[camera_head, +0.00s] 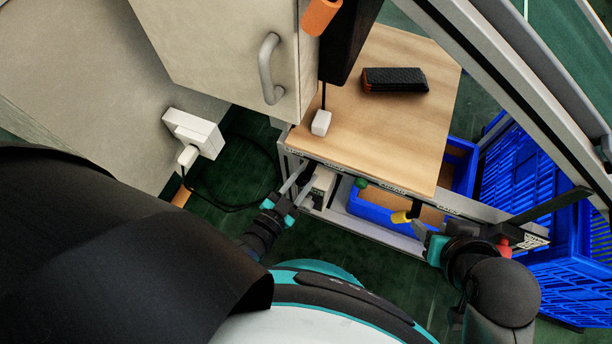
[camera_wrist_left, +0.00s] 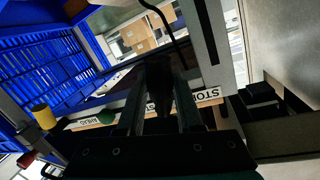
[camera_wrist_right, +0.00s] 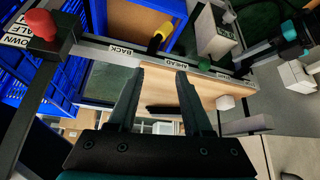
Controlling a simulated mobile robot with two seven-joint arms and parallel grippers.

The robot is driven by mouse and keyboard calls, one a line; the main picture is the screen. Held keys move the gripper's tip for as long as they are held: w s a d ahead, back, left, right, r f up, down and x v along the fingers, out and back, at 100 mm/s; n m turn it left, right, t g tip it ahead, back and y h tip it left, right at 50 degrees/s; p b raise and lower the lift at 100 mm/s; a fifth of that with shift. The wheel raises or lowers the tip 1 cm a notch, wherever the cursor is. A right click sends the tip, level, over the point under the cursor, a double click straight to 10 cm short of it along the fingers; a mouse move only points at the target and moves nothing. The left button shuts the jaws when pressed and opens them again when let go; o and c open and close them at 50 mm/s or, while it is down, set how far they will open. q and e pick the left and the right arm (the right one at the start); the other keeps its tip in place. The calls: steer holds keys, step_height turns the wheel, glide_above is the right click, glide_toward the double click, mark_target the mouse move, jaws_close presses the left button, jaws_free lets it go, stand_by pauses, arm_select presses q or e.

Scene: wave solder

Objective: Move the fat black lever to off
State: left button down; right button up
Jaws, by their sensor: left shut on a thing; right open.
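The fat black lever (camera_head: 307,173) is at the left end of the control rail under the wooden top. My left gripper (camera_head: 302,178) is shut on it, and its fingers hide much of it. In the left wrist view the dark lever (camera_wrist_left: 160,88) stands between the two fingers, beside a label (camera_wrist_left: 208,94) that begins "STO". My right gripper (camera_wrist_right: 159,80) is open and empty at the right part of the rail. It is near the yellow knob (camera_head: 401,217) and apart from the black lever.
A green knob (camera_head: 361,183) and a red knob (camera_head: 504,249) sit on the same rail. Blue crates (camera_head: 545,200) stand at the right. The wooden top (camera_head: 385,130) carries a black and orange block (camera_head: 395,79). A cabinet door with a handle (camera_head: 267,70) hangs upper left.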

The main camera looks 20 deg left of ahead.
arm_select(q)
steer(key=shift+a+r+m, duration=0.1)
steer(key=shift+a+m, duration=0.15)
steer(key=shift+m, duration=0.35)
arm_select(e)
steer(key=shift+s+d+r+g, duration=0.2)
steer(key=shift+s+d+g, duration=0.2)
steer(key=shift+s+d, duration=0.25)
arm_select(q)
steer(key=c, duration=0.6)
jaws_free()
steer(key=shift+s+p, duration=0.3)
steer(key=p+v, duration=0.1)
steer(key=v, duration=0.6)
steer(key=p+v, duration=0.1)
steer(key=v, duration=0.6)
steer(key=shift+s+r+p, duration=0.25)
steer(key=shift+s+p, duration=0.05)
arm_select(e)
steer(key=shift+g+h, duration=0.4)
steer(key=shift+g, duration=0.3)
steer(key=f, duration=0.5)
steer(key=shift+s+d+f, duration=0.15)
steer(key=shift+s+d, duration=0.05)
arm_select(q)
steer(key=shift+w, duration=0.1)
